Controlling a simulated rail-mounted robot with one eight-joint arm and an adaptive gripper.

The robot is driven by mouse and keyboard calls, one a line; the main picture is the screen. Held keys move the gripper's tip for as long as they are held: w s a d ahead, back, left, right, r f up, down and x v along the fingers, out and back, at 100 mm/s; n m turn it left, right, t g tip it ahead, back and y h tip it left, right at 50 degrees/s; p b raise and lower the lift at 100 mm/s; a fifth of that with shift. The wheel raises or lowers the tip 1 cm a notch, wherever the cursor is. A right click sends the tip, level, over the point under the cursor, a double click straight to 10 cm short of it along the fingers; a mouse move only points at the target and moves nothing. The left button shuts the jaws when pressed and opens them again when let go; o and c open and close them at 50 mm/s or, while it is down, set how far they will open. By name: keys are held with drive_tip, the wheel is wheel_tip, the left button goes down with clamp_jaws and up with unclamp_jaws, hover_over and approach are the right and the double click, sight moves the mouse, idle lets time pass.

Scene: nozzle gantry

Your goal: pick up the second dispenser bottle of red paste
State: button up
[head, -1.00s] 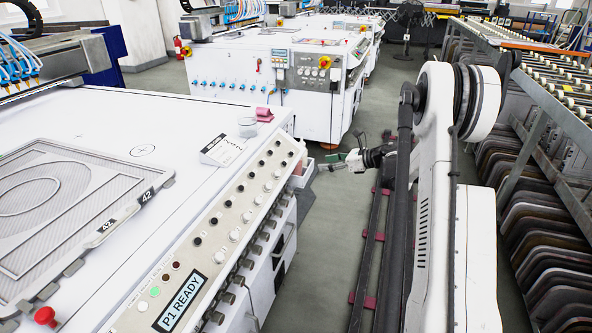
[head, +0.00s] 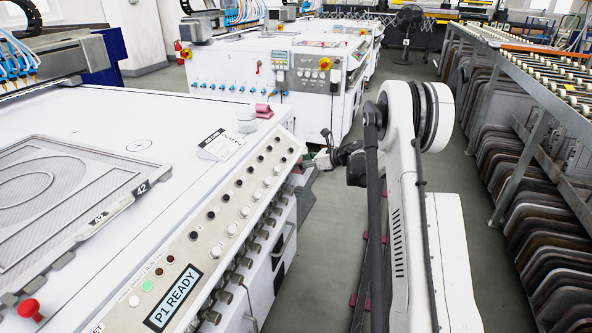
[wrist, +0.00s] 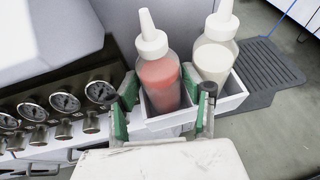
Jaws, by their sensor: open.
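In the wrist view, a clear dispenser bottle of red paste (wrist: 162,85) with a white nozzle cap stands upright in a white holder (wrist: 238,98). A similar bottle of whitish paste (wrist: 213,58) stands beside it in the right compartment. My gripper (wrist: 168,92) is open, its green-and-black fingers reaching either side of the red-paste bottle. The right finger overlaps the whitish bottle's lower part; contact cannot be told. In the head view, my gripper (head: 321,160) is small, beside the machine's far right corner, and the bottles are mostly hidden there.
The white machine (head: 75,116) fills the left, with its knob panel (head: 228,209) along the edge. Gauges (wrist: 65,103) sit left of my gripper in the wrist view. A slatted dark mat (wrist: 262,68) lies beyond the holder. A screen rack (head: 500,170) stands right of the aisle.

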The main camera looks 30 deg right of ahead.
drive_tip(key=shift+w+a+f, duration=0.25)
drive_tip(key=shift+w+a, duration=0.05)
drive_tip(key=shift+w, duration=0.1)
drive_tip(key=shift+c, duration=0.5)
drive_tip(key=c, duration=0.4)
drive_tip(key=shift+r, duration=0.1)
